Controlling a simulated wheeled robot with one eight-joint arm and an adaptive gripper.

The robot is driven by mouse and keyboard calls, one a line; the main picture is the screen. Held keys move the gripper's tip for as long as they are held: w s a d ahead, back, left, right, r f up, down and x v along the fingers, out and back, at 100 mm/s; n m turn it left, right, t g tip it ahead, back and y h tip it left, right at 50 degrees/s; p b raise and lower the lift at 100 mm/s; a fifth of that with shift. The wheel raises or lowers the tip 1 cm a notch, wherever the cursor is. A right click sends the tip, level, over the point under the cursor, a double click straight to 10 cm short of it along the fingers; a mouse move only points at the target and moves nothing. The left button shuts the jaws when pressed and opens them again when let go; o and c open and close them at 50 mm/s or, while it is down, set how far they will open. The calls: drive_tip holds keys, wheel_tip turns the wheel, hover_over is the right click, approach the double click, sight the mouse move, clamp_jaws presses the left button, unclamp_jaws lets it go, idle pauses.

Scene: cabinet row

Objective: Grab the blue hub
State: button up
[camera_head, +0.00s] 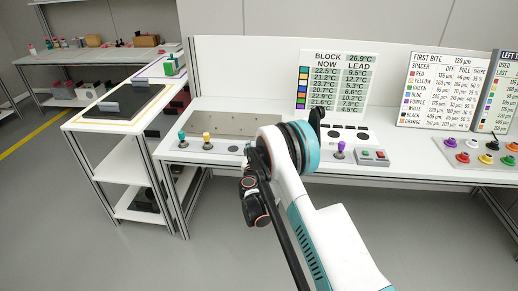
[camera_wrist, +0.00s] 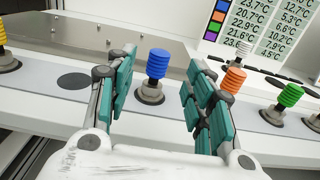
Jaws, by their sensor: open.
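The blue hub (camera_wrist: 158,64) is a ribbed blue cylinder upright on a grey post with a dark round base. In the head view my arm hides the blue hub.
An orange hub (camera_wrist: 233,80) stands right of the right finger, with a green hub (camera_wrist: 290,95) beyond it. A yellow hub (camera_wrist: 4,60) is at far left. An empty dark disc (camera_wrist: 73,81) lies left of my gripper. A reading board (camera_head: 338,80) stands behind.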

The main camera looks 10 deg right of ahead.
drive_tip(key=b+x, duration=0.3)
drive_tip(key=x, duration=0.5)
drive_tip(key=shift+r, duration=0.1)
drive_tip(key=shift+c, duration=0.3)
clamp_jaws()
